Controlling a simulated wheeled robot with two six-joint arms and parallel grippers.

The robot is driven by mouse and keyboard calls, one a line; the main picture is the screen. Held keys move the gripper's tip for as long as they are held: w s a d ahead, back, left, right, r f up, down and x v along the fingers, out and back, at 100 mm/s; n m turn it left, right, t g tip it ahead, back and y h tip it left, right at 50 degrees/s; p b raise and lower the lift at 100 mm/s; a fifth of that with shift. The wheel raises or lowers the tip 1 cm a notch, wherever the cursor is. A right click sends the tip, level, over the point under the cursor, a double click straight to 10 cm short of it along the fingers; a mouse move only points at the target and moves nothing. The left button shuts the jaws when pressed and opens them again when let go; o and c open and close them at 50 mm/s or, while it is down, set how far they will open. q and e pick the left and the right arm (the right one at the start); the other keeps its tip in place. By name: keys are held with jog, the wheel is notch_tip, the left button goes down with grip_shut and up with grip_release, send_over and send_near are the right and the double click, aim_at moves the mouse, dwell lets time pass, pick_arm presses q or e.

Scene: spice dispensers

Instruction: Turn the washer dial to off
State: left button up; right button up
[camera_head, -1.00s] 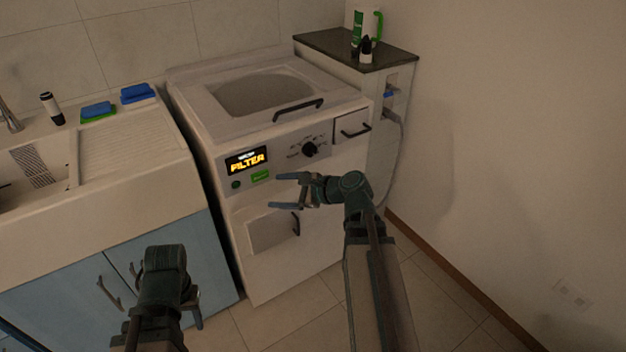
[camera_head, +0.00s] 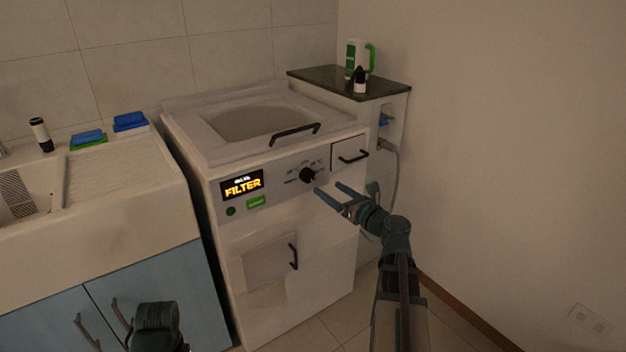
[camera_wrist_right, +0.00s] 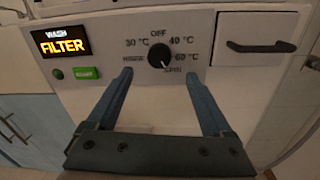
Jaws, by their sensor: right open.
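The washer (camera_head: 290,222) is a white top-loading machine. Its black round dial (camera_head: 307,175) is on the front panel. In the right wrist view the dial (camera_wrist_right: 159,55) is ringed by OFF at the top, 30 °C, 40 °C, 60 °C, SPIN and RINSE. Its small white mark points down and slightly right, seemingly toward SPIN. My right gripper (camera_head: 330,189) is open and empty in front of the panel, just below and right of the dial. In the right wrist view its fingers (camera_wrist_right: 158,75) straddle the space below the dial, apart from it. Only part of my left arm shows at the bottom.
A lit display (camera_head: 243,186) reads FILTER, with a green button (camera_head: 256,203) below it. A drawer handle (camera_head: 353,157) is right of the dial, a lid handle (camera_head: 295,133) above, and a lower door handle (camera_head: 293,256) below. A sink counter (camera_head: 120,170) stands at left, a wall at right.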

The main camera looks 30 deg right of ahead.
aim_at(310, 176)
jog(key=w, duration=0.5)
jog(key=w+a, duration=0.1)
jog(key=w, duration=0.2)
jog(key=shift+w+a, duration=0.1)
jog(key=shift+w, duration=0.2)
grip_shut()
